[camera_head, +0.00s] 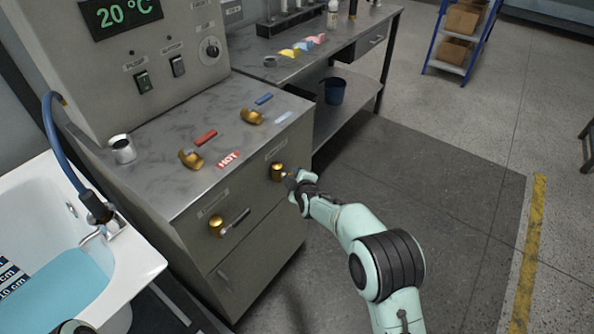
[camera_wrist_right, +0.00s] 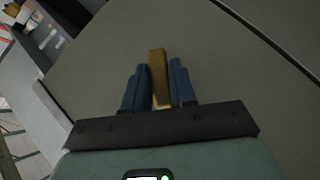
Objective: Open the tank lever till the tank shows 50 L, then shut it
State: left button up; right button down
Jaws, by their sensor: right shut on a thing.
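My right gripper (camera_head: 287,176) is at the right-hand brass valve (camera_head: 277,171) on the front of the grey cabinet. In the right wrist view its blue fingers (camera_wrist_right: 160,88) are shut on a brass lever bar (camera_wrist_right: 158,75), one finger on each side. The label by each valve is too small to read. No litre reading shows. The display (camera_head: 122,14) reads 20 °C. My left gripper is out of view.
The cabinet top (camera_head: 215,120) carries brass fittings, a red bar (camera_head: 206,138), a blue bar (camera_head: 263,98) and a HOT label. A white bathtub (camera_head: 140,262) with blue water stands at left, a blue hose (camera_head: 62,150) above it.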

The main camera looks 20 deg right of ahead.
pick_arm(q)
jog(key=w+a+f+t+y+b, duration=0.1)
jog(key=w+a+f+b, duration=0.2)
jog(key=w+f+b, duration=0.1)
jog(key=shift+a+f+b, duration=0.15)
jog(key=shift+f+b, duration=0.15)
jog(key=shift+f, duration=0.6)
pick_arm(e)
jog(key=shift+s+a+f+m+g+y, duration=0.3)
jog(key=shift+s+a+m+g+y, duration=0.15)
jog(key=shift+m+g+y, duration=0.4)
jog(key=shift+s+a+f+m+g+y, duration=0.35)
jog(key=shift+a+m+g+y, duration=0.2)
jog(key=shift+g+y, duration=0.45)
jog(key=shift+s+a+f+m+g+y, duration=0.25)
jog(key=shift+s+a+m+g+y, duration=0.2)
jog(key=shift+m+g+y, duration=0.45)
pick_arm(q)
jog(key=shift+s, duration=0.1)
pick_arm(e)
jog(key=shift+a, duration=0.1)
jog(key=c, duration=1)
grip_release()
